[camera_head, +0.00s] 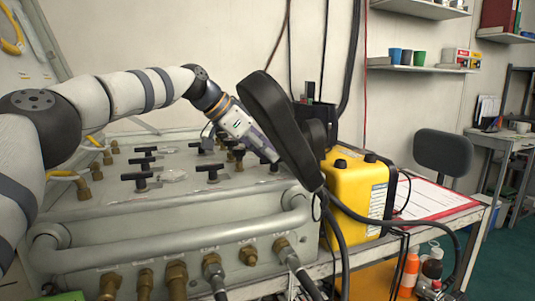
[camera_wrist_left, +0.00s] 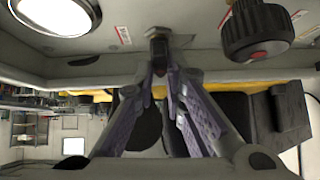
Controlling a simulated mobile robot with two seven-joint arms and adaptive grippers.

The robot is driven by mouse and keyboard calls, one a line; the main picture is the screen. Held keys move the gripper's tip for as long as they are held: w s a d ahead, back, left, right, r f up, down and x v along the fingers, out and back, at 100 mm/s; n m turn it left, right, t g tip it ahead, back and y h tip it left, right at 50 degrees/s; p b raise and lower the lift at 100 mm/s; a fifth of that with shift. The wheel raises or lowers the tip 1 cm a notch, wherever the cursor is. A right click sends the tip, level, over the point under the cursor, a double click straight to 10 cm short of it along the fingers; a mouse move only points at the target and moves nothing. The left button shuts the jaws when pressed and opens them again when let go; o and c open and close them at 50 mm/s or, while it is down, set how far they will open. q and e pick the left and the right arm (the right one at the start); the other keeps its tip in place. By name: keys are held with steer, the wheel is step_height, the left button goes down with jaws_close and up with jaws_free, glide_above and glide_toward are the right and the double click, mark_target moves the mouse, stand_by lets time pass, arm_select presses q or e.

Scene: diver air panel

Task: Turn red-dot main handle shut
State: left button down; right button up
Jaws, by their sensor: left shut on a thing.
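My left gripper (camera_wrist_left: 165,72) is shut on a small dark handle (camera_wrist_left: 157,46) at a grey hex fitting in the left wrist view. I cannot tell whether this handle bears a red dot. A black round knob with a red dot on it (camera_wrist_left: 258,35) is apart from the fingers, at the upper right. In the head view my left gripper reaches over the right back part of the grey air panel (camera_head: 90,222). Its fingertips there are hidden behind a black headset-like thing (camera_head: 280,120). Several black T-handles (camera_head: 140,181) stand on the panel top. My right gripper is not in view.
A yellow case (camera_head: 352,190) stands right of the panel, with black cables around it. Thick rails (camera_head: 160,244) and brass fittings (camera_head: 176,277) line the panel's front. A clipboard (camera_head: 437,199) lies on the bench at the right.

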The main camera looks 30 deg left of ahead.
arm_select(q)
steer(key=c, duration=1.7)
jaws_free()
steer(key=shift+o, duration=0.2)
steer(key=v, duration=1.2)
